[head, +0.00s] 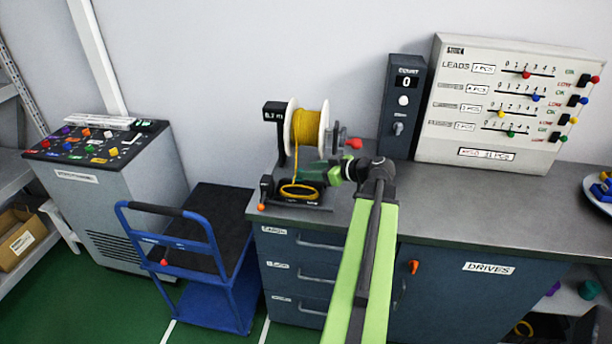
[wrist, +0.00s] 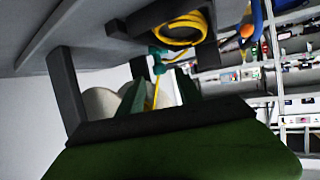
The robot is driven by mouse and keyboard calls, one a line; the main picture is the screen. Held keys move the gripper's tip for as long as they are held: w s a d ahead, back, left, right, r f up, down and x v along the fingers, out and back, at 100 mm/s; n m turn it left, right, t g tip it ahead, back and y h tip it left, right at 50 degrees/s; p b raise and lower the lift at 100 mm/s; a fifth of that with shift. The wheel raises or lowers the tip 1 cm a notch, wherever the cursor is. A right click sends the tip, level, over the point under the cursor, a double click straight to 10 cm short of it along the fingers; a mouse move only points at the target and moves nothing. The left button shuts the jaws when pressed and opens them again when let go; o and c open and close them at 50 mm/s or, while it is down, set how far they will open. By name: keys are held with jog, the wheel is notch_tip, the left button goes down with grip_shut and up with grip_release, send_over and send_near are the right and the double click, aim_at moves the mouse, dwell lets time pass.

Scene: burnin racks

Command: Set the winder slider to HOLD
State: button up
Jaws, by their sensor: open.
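The winder stands on the grey bench, with a white spool (head: 306,128) of yellow cord and a black display post (head: 274,122) at its left. A yellow coil (head: 299,191) lies on its low dark base and also shows in the wrist view (wrist: 178,30). A small dark block (head: 266,187) with an orange knob (head: 261,207) is at the base's front left. I cannot read a HOLD mark or tell which part is the slider. My gripper (head: 318,173) is open, just right of the coil and below the spool. Its green fingers (wrist: 160,98) have yellow cord in view between or behind them.
A dark COUNT box (head: 403,105) showing 0 and a white slider board (head: 510,105) stand at the back right. A blue cart (head: 190,240) is at the front left, beside a grey cabinet with a button panel (head: 92,145).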

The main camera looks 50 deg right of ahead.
aim_at(304, 183)
jog(key=x, duration=0.3)
jog(key=shift+w+f+b, duration=0.1)
jog(key=shift+w+b, duration=0.1)
jog(key=shift+b, duration=0.2)
grip_shut()
dwell(1.1)
